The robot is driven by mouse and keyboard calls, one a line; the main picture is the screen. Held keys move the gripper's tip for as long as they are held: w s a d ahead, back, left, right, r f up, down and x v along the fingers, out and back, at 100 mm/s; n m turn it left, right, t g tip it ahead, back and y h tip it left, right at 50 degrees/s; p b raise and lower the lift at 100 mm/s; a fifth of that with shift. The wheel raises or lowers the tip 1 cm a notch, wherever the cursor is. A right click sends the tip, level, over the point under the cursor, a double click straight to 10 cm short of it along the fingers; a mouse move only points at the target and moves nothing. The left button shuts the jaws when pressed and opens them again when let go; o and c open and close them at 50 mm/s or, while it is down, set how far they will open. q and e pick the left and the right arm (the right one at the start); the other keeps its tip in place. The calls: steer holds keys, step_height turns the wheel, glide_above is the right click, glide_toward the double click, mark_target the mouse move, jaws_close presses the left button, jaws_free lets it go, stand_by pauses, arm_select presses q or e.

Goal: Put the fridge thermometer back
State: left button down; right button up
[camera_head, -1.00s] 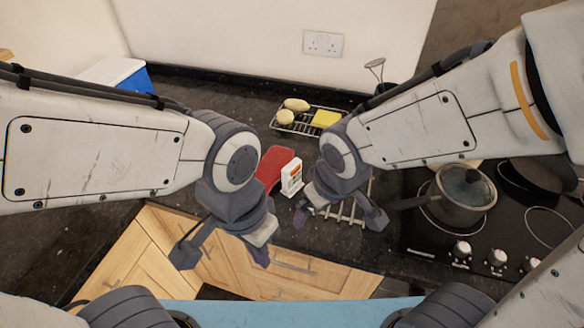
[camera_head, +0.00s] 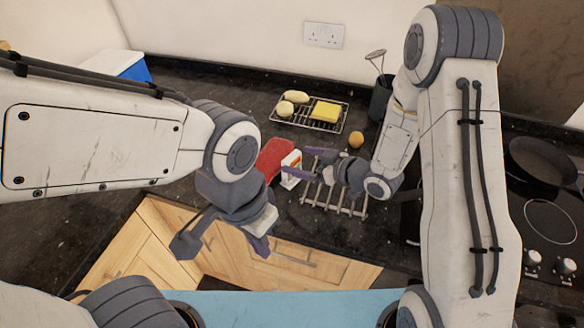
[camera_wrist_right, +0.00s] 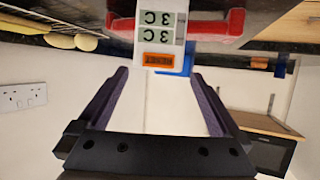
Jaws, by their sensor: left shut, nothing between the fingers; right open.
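The fridge thermometer (camera_head: 291,167) is a small white upright block with an orange label, standing on the dark counter beside a red item. In the right wrist view the thermometer (camera_wrist_right: 160,18) appears upside down, showing two "3 C" readouts. My right gripper (camera_head: 298,163) is open, its fingers pointing left at the thermometer. In the right wrist view the fingertips (camera_wrist_right: 160,73) lie either side of its near end, with gaps showing; the jaws are not closed on it. My left gripper (camera_head: 258,246) is shut and empty, in front of the counter edge above the wooden cupboard fronts.
The red item (camera_head: 272,160) is close behind the thermometer. A metal bar rack (camera_head: 335,203) lies right of it. Behind are a wire rack (camera_head: 287,118) with potatoes and a yellow block, an orange ball (camera_head: 356,138) and a dark utensil pot (camera_head: 380,100). A pan (camera_head: 545,160) sits on the hob.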

mark_target(288, 156)
steer(key=shift+x, duration=0.95)
steer(key=p+x, duration=0.2)
steer(key=x, duration=0.2)
steer(key=shift+w+a+f+p, duration=0.1)
steer(key=shift+w+f+p, duration=0.05)
steer(key=shift+w+p, duration=0.25)
steer(key=shift+w+a+f, duration=0.15)
steer(key=shift+a+f, duration=0.05)
steer(key=shift+f, duration=0.05)
steer(key=c, duration=1.4)
steer(key=shift+o, duration=0.2)
steer(key=shift+r, duration=0.1)
